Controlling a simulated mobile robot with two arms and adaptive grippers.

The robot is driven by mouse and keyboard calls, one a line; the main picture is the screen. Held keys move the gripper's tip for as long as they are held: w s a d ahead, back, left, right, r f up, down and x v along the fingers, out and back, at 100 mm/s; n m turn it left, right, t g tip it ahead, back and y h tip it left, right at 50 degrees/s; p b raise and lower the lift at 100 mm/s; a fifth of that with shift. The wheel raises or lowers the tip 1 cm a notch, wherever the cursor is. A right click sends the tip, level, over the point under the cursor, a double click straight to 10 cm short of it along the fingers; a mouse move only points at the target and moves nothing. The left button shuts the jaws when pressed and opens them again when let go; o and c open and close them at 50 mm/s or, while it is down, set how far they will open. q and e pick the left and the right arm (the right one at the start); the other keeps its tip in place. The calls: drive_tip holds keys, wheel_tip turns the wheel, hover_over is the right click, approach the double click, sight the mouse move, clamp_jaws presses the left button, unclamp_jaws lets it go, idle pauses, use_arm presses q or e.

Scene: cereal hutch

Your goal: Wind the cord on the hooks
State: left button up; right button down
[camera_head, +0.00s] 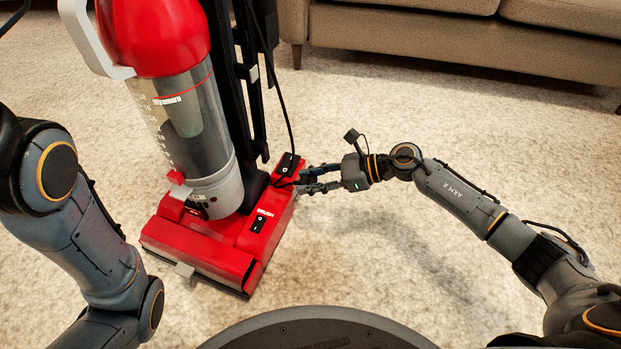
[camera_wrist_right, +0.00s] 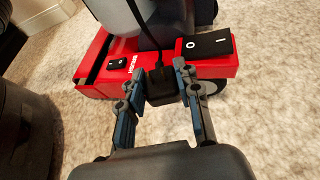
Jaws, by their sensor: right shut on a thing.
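A red and grey upright vacuum cleaner (camera_head: 195,120) stands on the carpet at the left of the head view. Its black cord (camera_head: 281,95) hangs beside the black back frame (camera_head: 243,80) and comes down near the red base. My right gripper (camera_head: 302,182) is beside the base. In the right wrist view my right gripper (camera_wrist_right: 160,92) is shut on the black plug (camera_wrist_right: 157,80), with the cord (camera_wrist_right: 149,45) rising from it. The cord hooks cannot be made out clearly on the dark frame. My left arm shows at the left; its gripper is out of view.
The red base (camera_head: 215,245) has black rocker switches; a large one (camera_wrist_right: 207,45) is close to the right gripper. A beige sofa (camera_head: 440,45) stands at the back. The carpet (camera_head: 400,260) to the right of the vacuum is clear.

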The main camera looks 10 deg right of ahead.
drive_tip(key=c, duration=0.9)
unclamp_jaws()
drive_tip(key=shift+o, duration=0.2)
drive_tip(key=shift+d, duration=0.15)
drive_tip(key=v, duration=1.1)
drive_tip(key=shift+d+r, duration=0.25)
drive_tip(key=shift+d, duration=0.1)
